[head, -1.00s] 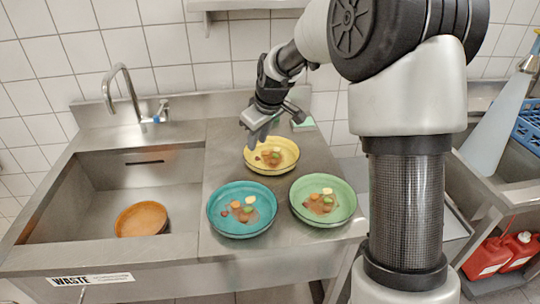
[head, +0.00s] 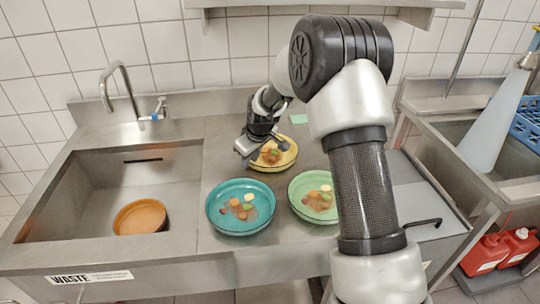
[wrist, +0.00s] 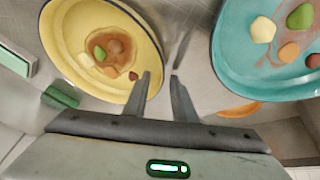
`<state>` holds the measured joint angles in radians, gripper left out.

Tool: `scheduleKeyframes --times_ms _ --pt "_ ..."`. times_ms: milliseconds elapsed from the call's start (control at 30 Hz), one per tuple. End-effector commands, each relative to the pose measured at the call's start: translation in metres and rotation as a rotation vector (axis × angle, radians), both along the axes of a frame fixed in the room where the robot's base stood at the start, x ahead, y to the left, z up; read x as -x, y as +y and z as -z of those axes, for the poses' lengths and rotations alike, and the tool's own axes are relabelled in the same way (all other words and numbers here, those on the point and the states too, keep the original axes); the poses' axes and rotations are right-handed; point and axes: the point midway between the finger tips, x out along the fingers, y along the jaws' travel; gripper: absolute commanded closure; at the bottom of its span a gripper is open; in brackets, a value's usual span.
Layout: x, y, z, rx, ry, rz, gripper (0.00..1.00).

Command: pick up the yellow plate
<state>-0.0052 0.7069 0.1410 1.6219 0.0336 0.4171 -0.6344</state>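The yellow plate (head: 287,160) sits on the steel counter with food bits and sauce in it. In the wrist view the yellow plate (wrist: 62,35) fills the left side. My gripper (head: 246,152) is at the plate's left rim in the head view and hides part of it. In the wrist view my gripper (wrist: 160,75) is open, one finger over the plate's inner side and the other outside the rim. The rim shows between the fingers; I cannot tell whether they touch it.
A teal plate (head: 214,215) and a green plate (head: 298,184) with food stand in front on the counter. An orange bowl (head: 140,217) lies in the sink (head: 60,212) at left. A green-white sponge (head: 299,119) lies behind the yellow plate. A shelf (head: 235,3) hangs above.

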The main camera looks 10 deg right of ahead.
Motion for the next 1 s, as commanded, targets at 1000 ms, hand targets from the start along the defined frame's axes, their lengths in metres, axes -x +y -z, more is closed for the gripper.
scheduleKeyframes --times_ms 1000 --pt "-0.001 0.000 -0.055 -0.001 -0.006 0.000 1.00"
